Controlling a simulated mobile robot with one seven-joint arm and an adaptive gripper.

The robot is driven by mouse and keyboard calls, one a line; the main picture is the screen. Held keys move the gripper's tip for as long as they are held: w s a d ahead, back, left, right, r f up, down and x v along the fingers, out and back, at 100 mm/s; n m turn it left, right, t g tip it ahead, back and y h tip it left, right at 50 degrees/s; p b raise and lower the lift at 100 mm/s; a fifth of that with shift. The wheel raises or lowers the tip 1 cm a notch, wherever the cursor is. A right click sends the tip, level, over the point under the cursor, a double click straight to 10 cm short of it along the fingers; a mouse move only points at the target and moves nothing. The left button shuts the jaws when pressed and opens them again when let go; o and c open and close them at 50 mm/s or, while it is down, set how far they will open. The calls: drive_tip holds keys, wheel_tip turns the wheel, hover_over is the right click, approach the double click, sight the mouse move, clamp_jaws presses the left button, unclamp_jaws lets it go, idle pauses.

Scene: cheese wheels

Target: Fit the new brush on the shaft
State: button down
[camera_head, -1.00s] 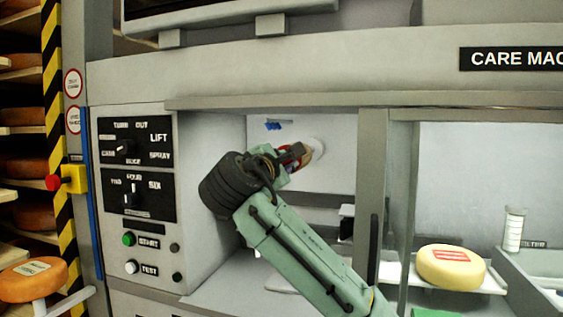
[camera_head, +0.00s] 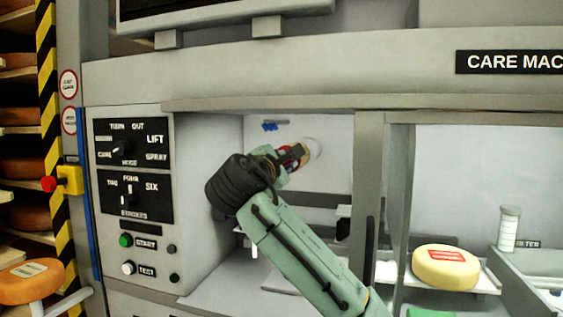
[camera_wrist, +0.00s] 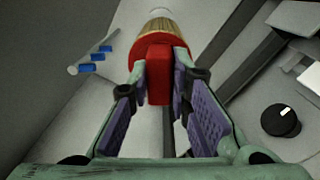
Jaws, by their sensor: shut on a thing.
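My gripper (camera_head: 295,153) reaches into the machine's left bay. In the wrist view its purple-padded fingers (camera_wrist: 160,75) are closed on the red block of the brush (camera_wrist: 158,52). Beyond the red block is a tan, ribbed section, and past that a pale rounded end (camera_wrist: 161,12) at the top edge. In the head view a pale round piece (camera_head: 311,148) shows just beyond my fingers, near the back wall. I cannot tell whether it is the shaft's mount or part of the brush, nor whether the brush touches the shaft.
A small rail with blue clips (camera_head: 270,126) is on the bay's back wall; it also shows in the wrist view (camera_wrist: 92,57). A control panel (camera_head: 133,185) with knobs stands left of the bay. A labelled cheese wheel (camera_head: 445,267) lies on a support at right, near a white canister (camera_head: 508,230).

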drive_tip(key=shift+w+d+p, duration=0.25)
drive_tip(key=shift+w+p, duration=0.05)
drive_tip(key=shift+w, duration=0.4)
drive_tip(key=c, duration=1.4)
unclamp_jaws()
drive_tip(key=v, duration=1.2)
drive_tip(key=shift+a, duration=0.1)
